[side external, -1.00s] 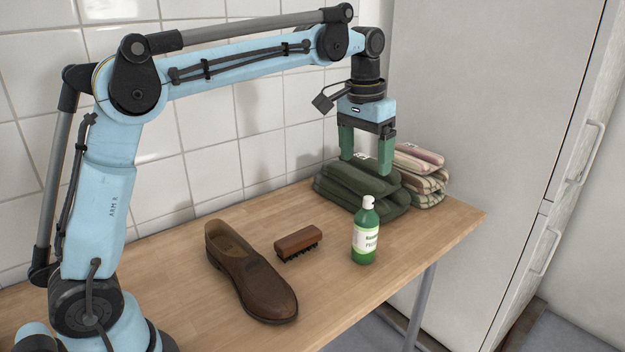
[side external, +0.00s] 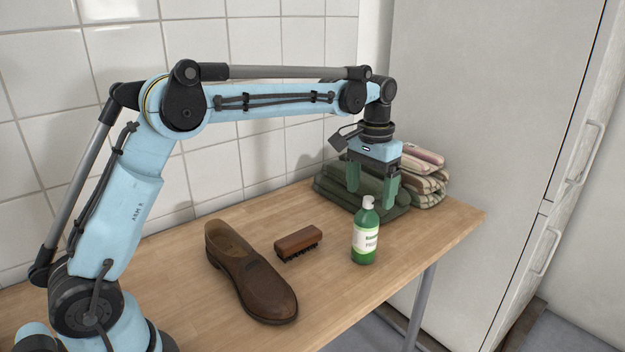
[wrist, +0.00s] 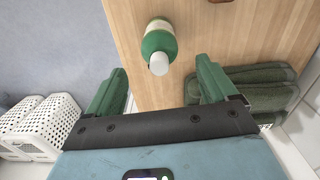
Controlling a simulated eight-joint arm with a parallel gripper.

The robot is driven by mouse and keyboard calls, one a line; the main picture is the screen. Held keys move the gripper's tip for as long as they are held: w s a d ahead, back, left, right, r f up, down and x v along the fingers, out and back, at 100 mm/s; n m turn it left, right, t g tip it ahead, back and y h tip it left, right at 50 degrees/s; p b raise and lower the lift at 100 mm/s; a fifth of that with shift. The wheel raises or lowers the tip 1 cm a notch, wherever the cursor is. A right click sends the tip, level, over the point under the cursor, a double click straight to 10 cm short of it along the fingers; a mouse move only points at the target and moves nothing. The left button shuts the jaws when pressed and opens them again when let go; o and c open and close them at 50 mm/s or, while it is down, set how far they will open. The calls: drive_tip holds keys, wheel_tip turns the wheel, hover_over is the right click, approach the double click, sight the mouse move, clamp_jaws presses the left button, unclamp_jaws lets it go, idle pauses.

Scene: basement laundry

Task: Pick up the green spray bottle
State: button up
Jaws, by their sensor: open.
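The green spray bottle (side external: 365,236) stands upright on the wooden table near its right front edge, with a white label and white top. In the wrist view the bottle (wrist: 158,45) shows from above, ahead of the fingers and roughly between their lines. My gripper (side external: 371,193) is open and empty, with green fingers pointing down. It is above and behind the bottle, in front of the folded green towels. In the wrist view my gripper's fingertips (wrist: 162,72) are spread apart, and the bottle's white top lies near the gap between them.
Folded dark green towels (side external: 330,188) lie behind the bottle, with striped towels (side external: 432,180) beside them. A brush (side external: 298,243) and a brown shoe (side external: 250,275) lie to the left. White baskets (wrist: 40,125) show below the table (side external: 400,258). A tall white cabinet (side external: 480,90) stands at right.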

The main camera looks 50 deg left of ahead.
sight(365, 233)
drive_tip(key=shift+s+f, duration=0.15)
drive_tip(key=shift+f, duration=2.45)
clamp_jaws()
